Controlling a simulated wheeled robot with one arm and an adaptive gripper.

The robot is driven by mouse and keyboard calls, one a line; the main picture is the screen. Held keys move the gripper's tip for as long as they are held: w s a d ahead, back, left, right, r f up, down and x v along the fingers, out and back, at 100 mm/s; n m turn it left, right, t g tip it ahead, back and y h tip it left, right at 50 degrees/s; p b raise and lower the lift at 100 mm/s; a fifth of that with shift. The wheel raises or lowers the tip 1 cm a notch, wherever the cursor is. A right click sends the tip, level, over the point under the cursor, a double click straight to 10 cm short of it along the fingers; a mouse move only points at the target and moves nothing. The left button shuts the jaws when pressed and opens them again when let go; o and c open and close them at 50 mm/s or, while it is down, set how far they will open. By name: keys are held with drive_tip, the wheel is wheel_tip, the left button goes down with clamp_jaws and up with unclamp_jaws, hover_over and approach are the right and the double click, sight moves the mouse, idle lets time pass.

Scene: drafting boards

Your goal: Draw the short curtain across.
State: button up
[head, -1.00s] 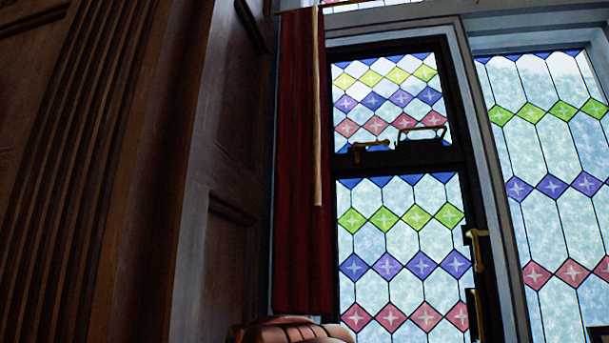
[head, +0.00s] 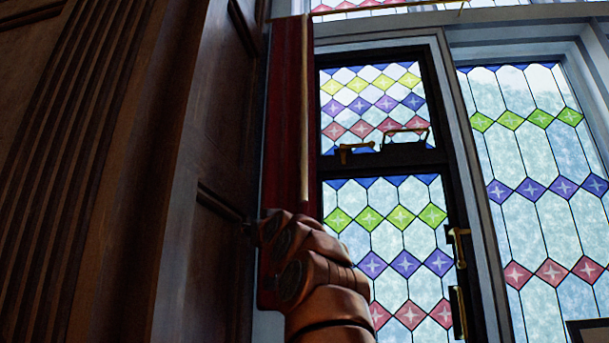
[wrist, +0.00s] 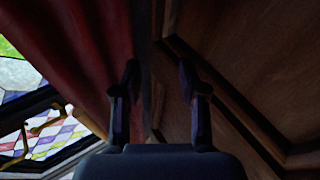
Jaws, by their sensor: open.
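The short red curtain (head: 283,110) hangs bunched at the left side of the stained-glass window. A pale draw rod (head: 304,100) hangs down along its right edge, and its lower end is at or behind my arm. My copper-coloured arm covers the curtain's lower part in the head view, and my gripper is hidden there. In the wrist view my gripper (wrist: 162,88) is open, with two dark fingers apart and nothing seen between them but wall and panelling behind. The curtain (wrist: 85,35) is left of the fingers, close to the left one; I cannot tell whether they touch.
A thin curtain rail (head: 400,17) runs across above the window. Dark wood panelling (head: 205,130) stands close on the left, and it fills the right of the wrist view (wrist: 245,60). Brass window handles (head: 405,133) stick out from the casement. Glass to the right is uncovered.

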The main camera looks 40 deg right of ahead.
drive_tip(key=s+d+r+t, duration=0.3)
drive_tip(key=s+r+t, duration=0.15)
drive_tip(key=r, duration=0.35)
drive_tip(key=m+h+p, duration=0.1)
drive_tip(key=h+p, duration=0.1)
approach(306, 166)
drive_tip(key=x, duration=0.4)
drive_tip(key=shift+t, duration=0.45)
drive_tip(key=p+x, duration=0.7)
drive_tip(key=p, duration=0.1)
drive_tip(key=shift+w+f+p, duration=0.15)
drive_tip(key=shift+w+p, duration=0.1)
drive_tip(key=shift+p, duration=0.15)
clamp_jaws()
